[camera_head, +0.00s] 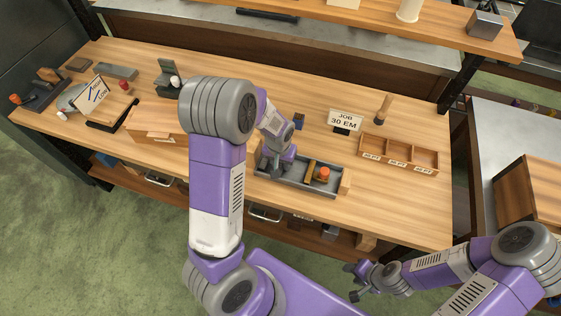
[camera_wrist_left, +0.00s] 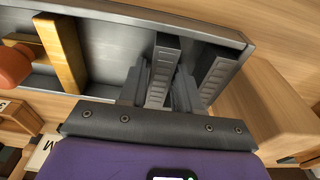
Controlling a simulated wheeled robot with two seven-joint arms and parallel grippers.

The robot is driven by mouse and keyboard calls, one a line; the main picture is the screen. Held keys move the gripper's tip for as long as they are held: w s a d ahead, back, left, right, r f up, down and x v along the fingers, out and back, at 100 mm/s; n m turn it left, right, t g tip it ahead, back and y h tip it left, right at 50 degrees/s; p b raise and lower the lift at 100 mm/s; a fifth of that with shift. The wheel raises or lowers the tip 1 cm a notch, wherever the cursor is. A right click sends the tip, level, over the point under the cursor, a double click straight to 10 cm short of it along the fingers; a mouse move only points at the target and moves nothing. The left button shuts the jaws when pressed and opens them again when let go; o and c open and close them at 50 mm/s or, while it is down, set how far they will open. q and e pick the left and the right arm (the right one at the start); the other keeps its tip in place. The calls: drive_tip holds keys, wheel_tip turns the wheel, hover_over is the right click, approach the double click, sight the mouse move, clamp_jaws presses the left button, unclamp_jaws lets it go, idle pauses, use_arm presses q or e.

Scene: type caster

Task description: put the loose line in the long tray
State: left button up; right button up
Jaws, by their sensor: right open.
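The long tray (camera_head: 296,184) is a grey metal trough near the front edge of the bench. It also fills the upper part of the left wrist view (camera_wrist_left: 112,45). My left gripper (camera_head: 283,163) reaches down into its left part. In the left wrist view its two ridged fingers (camera_wrist_left: 190,70) stand apart, with a dark gap between them and nothing clearly held. A yellowish bar (camera_wrist_left: 62,52) lies across the tray beside an orange-topped piece (camera_head: 323,174). I cannot pick out the loose line. My right gripper (camera_head: 355,282) is open and empty, in front of the bench.
A wooden box with three labelled compartments (camera_head: 398,154) stands to the right, behind the tray. A sign reading "JOB 30 EM" (camera_head: 345,120) and a small dark block (camera_head: 298,121) stand behind it. A wooden box (camera_head: 155,125) is to the left. The bench's right front is clear.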

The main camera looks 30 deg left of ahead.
sight(279, 166)
use_arm(q)
drive_tip(key=o, duration=0.3)
drive_tip(key=shift+r, duration=0.1)
drive_tip(key=shift+r, duration=0.35)
wheel_tip(279, 166, up, 11)
drive_tip(key=s+p, duration=0.1)
drive_tip(key=p, duration=0.2)
drive_tip(key=shift+s+d+r+p, duration=0.15)
drive_tip(key=shift+s+r+p, duration=0.1)
drive_tip(key=shift+p, duration=0.15)
